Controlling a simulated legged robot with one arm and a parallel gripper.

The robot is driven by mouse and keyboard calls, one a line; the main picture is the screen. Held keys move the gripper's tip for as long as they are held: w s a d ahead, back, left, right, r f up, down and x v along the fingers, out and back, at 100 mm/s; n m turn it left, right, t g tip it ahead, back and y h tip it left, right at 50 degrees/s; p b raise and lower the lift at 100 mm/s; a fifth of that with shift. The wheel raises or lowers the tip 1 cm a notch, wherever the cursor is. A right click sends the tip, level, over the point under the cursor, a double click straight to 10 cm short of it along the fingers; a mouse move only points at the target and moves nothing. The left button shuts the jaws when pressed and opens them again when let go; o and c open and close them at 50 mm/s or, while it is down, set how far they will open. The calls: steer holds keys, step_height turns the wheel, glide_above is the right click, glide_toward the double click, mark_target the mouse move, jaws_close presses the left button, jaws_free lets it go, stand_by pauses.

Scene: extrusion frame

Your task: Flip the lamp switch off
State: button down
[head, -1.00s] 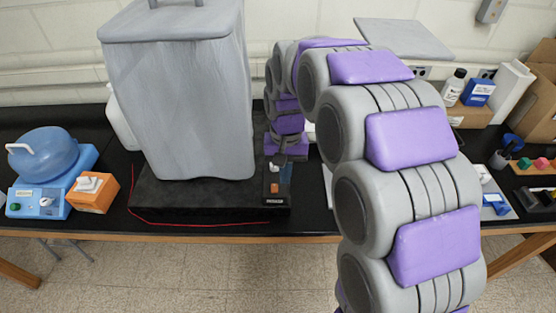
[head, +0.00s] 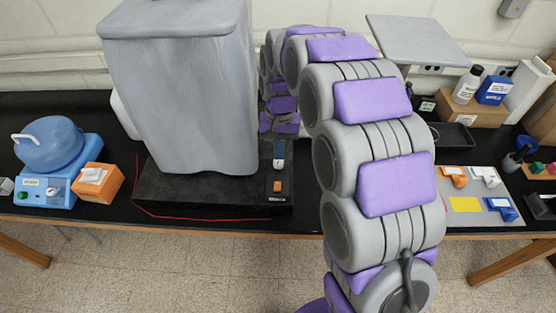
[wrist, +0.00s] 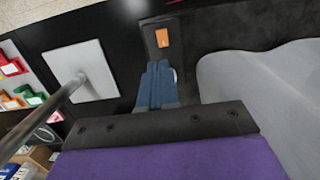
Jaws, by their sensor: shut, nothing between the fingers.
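A small black switch panel (head: 277,192) sits at the right front of a black base, with an orange rocker switch (head: 277,186) near its front end. The wrist view shows the orange switch (wrist: 162,37) just beyond my fingertips. My gripper (head: 279,162) is shut and empty, its blue fingers together over the back part of the panel. In the wrist view my gripper (wrist: 158,64) hides most of a white piece (wrist: 175,75) beside the fingers. Whether the fingers touch the panel, and which way the switch is set, I cannot tell.
A tall grey housing (head: 185,95) stands on the black base (head: 160,195), close beside my fingers. A blue device (head: 48,160) and an orange box (head: 97,183) are at the left. A tool mat (head: 465,185) and boxes are at the right. A red cord (head: 190,217) runs along the front.

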mark_target(278, 187)
steer(key=f, duration=0.4)
steer(key=s+f, duration=0.1)
steer(key=f, duration=0.7)
steer(key=shift+s+a+f+b, duration=0.15)
steer(key=shift+s+f+b, duration=0.15)
steer(key=shift+b, duration=0.1)
